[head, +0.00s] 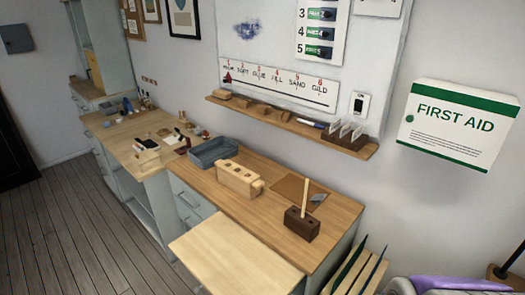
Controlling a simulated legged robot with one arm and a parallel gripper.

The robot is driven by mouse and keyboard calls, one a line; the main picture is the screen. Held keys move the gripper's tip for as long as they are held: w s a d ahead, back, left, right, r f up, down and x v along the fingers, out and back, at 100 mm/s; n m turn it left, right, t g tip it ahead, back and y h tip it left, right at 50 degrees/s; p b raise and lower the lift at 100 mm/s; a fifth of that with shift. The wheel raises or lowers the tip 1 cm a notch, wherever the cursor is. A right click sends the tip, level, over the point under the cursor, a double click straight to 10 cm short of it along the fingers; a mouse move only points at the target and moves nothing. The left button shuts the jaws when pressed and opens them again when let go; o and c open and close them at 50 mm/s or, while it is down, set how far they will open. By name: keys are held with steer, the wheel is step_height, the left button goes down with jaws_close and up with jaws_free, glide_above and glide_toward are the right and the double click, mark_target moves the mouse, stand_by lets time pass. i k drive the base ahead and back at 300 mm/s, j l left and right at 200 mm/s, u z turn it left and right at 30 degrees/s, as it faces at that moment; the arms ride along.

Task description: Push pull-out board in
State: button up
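The pull-out board (238,257) is a pale wooden panel at the lower middle of the head view. It sticks out from the front of the cabinet, just below the darker wooden worktop (262,212). Its near edge runs close to the bottom of the picture, and its upper face is bare. My gripper does not show in this view.
On the worktop stand a grey-blue tray (213,152), a light wooden block with holes (239,180) and a dark block with an upright stick (302,222). A wooden crate (355,272) stands at the right. The plank floor (90,235) at the left is clear.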

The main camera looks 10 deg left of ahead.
mark_target(225, 258)
steer(key=u, duration=1.35)
steer(key=i+j, duration=0.1)
steer(key=i, duration=0.25)
steer(key=i+j+z, duration=0.1)
steer(key=i, duration=0.25)
